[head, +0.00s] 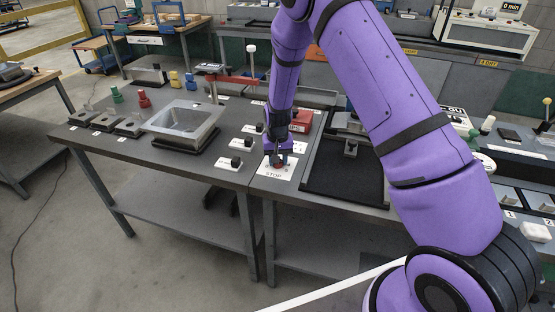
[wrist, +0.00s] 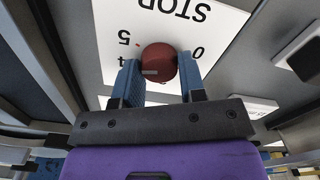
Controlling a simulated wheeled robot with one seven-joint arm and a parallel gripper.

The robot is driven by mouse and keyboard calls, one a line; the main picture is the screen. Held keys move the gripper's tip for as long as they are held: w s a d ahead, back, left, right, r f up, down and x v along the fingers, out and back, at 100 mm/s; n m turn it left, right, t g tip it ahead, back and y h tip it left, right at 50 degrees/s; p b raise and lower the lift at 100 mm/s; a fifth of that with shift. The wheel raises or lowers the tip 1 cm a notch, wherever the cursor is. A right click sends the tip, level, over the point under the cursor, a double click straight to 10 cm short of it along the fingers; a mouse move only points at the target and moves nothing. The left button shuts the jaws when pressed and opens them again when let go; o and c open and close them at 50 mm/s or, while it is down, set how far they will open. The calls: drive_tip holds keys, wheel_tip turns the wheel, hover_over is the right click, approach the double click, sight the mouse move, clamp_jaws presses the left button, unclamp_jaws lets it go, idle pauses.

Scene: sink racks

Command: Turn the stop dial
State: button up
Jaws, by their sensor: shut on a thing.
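The stop dial (wrist: 159,61) is a round dark red knob on a white plate (wrist: 108,40) lettered STOP, with numbers around it. In the wrist view the two blue fingers of my gripper (wrist: 160,82) stand on either side of the knob and are shut on it. A pale mark shows on the knob's near side, and a small red dot is printed by the 5. In the head view my gripper (head: 277,161) points down at the STOP plate (head: 275,174) near the table's front edge, and the dial is mostly hidden by the fingers.
Several white plates with black knobs (head: 237,162) lie to the left of the STOP plate. A metal basin (head: 184,122) stands further left. A black tray (head: 340,185) lies right of the plate, and a red block (head: 301,122) is behind my gripper.

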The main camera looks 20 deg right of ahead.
drive_tip(key=m, duration=0.7)
drive_tip(key=shift+d, duration=0.1)
idle(0.5)
drive_tip(key=o, duration=0.9)
wheel_tip(320, 180, up, 11)
drive_tip(key=shift+f, duration=0.1)
idle(0.4)
